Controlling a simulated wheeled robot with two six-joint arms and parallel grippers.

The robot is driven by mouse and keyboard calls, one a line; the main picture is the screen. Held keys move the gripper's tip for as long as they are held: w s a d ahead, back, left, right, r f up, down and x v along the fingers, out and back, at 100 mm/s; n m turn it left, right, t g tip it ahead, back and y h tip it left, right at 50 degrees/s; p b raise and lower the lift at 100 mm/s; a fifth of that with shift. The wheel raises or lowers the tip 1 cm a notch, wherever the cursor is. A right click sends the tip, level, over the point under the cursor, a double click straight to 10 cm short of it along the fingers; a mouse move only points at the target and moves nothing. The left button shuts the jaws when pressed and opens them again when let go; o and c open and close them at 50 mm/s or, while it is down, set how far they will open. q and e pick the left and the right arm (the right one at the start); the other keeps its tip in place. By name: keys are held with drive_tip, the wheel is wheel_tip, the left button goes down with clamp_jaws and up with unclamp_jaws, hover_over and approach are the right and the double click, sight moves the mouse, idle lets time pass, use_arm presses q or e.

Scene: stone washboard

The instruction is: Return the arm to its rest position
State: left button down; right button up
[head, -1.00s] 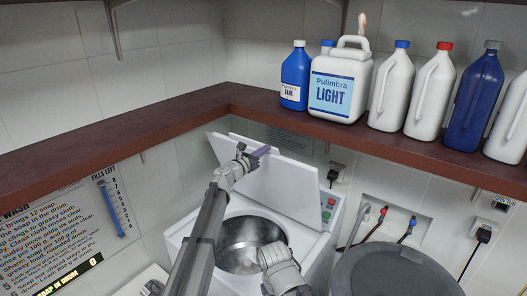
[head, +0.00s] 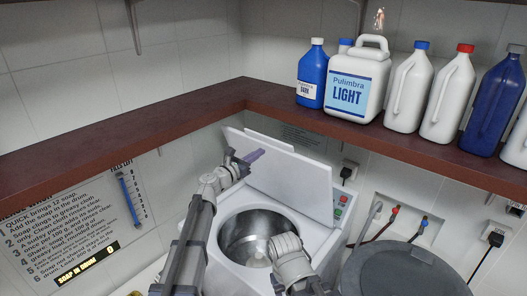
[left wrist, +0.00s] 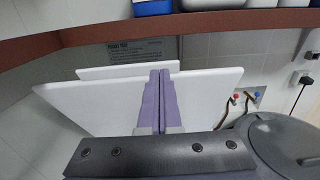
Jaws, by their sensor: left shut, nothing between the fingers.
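My left gripper (head: 256,154) is raised in front of the open white lid (head: 290,185) of the washing machine in the head view. Its purple fingers are pressed together with nothing between them. In the left wrist view the shut fingers (left wrist: 160,74) point at the white lid panels (left wrist: 205,100). The left arm rises past the left side of the machine's open metal drum (head: 240,232). My right arm (head: 290,262) shows at the drum's lower right edge; its fingers cannot be seen.
A brown shelf (head: 215,107) runs along both walls above the machine. It carries a white Pulimbra LIGHT jug (head: 357,85), a blue bottle (head: 312,70) and several other bottles. A grey round lid (head: 405,272) stands at right. An instruction board (head: 70,230) hangs at left.

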use_arm(q)
drive_tip(key=s+d+f+m+g+y, duration=0.1)
drive_tip(key=s+f+m+g+y, duration=0.2)
drive_tip(key=s+f+m+g, duration=0.9)
drive_tip(key=s+a+f+m+y, duration=0.3)
drive_tip(key=s+a+m, duration=0.15)
drive_tip(key=s, duration=0.25)
drive_tip(key=s+a+f+m+g+y, duration=0.1)
drive_tip(key=s+a+f+m+y, duration=0.1)
drive_tip(key=s+a+f+m, duration=0.35)
drive_tip(key=s+a+f+m+y, duration=0.25)
drive_tip(key=s+m, duration=0.35)
drive_tip(key=s, duration=0.3)
drive_tip(key=s+d+f+m+y+b, duration=0.1)
drive_tip(key=d+f+b, duration=0.4)
drive_tip(key=f+b, duration=0.5)
drive_tip(key=s+d+f+m+g+y+b, duration=0.1)
drive_tip(key=s+d+f+m+b, duration=0.2)
drive_tip(key=f+b, duration=0.7)
drive_tip(key=shift+s+d+g+b, duration=0.35)
drive_tip(key=shift+s+d, duration=0.55)
drive_tip(key=shift+s, duration=0.25)
drive_tip(key=shift+a, duration=0.1)
